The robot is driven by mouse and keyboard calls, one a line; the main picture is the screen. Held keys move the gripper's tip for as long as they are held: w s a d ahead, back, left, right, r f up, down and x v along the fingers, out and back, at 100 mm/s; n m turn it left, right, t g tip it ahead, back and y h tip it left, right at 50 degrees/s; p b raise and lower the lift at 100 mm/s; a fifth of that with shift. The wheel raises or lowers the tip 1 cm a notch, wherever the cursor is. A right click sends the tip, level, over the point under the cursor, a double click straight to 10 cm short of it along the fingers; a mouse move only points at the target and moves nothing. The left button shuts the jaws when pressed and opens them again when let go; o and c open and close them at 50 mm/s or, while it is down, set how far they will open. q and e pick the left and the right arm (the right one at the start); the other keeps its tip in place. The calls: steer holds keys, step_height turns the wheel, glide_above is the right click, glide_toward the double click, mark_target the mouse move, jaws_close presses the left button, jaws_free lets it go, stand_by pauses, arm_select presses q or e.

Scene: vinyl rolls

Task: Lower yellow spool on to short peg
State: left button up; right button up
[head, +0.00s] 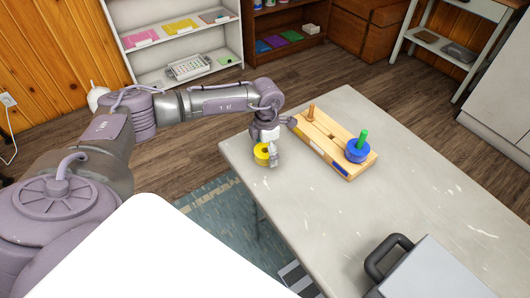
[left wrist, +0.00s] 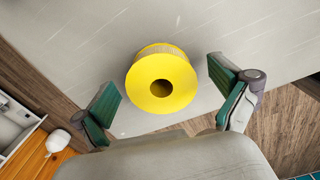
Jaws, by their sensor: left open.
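The yellow spool (head: 261,155) is near the left corner of the table in the head view. In the left wrist view the spool (left wrist: 160,100) shows its round flange and centre hole facing the camera. My left gripper (head: 271,148) is over the spool and partly hides it. Its fingers (left wrist: 164,76) are open on either side of the spool, with gaps at both sides. A wooden board (head: 325,142) carries a brown peg (head: 311,112) with nothing on it and a green peg (head: 363,138) with a blue spool (head: 358,152) around it. My right gripper is not in view.
The board lies on the grey table (head: 430,190), right of my left gripper. A grey case with a black handle (head: 385,262) is at the table's near side. The middle of the table is clear. Shelves (head: 185,40) stand at the back.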

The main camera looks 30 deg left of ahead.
arm_select(q)
steer(key=c, duration=1.2)
steer(key=shift+r, duration=0.1)
steer(key=shift+c, duration=0.2)
steer(key=shift+r, duration=0.45)
step_height(320, 180, up, 3)
steer(key=shift+w+f+b, duration=0.1)
steer(key=shift+f+b, duration=0.1)
steer(key=shift+b, duration=0.1)
steer(key=w+d+r+b, duration=0.2)
steer(key=d+r, duration=0.5)
steer(key=d, duration=0.4)
steer(key=shift+d+r, duration=0.25)
steer(key=o, duration=0.5)
steer(key=shift+c, duration=0.2)
jaws_close()
